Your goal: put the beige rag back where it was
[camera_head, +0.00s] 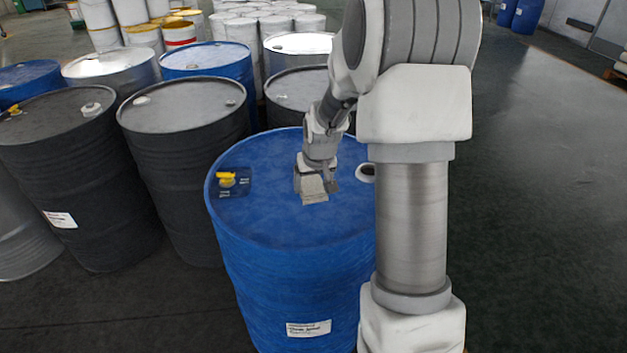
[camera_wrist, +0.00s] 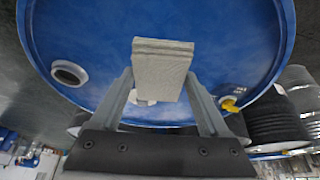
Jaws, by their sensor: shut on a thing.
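The beige rag (camera_head: 314,190) is a small folded block held in my gripper (camera_head: 317,182), over the top of a blue drum (camera_head: 270,215). In the wrist view the rag (camera_wrist: 161,70) sits between the two fingers of my gripper (camera_wrist: 163,88), with the blue drum lid (camera_wrist: 90,35) behind it. My gripper is shut on the rag. I cannot tell whether the rag touches the lid or hangs just above it.
Black drums (camera_head: 185,125) stand close on the left and behind. Open floor (camera_head: 545,180) lies to the right.

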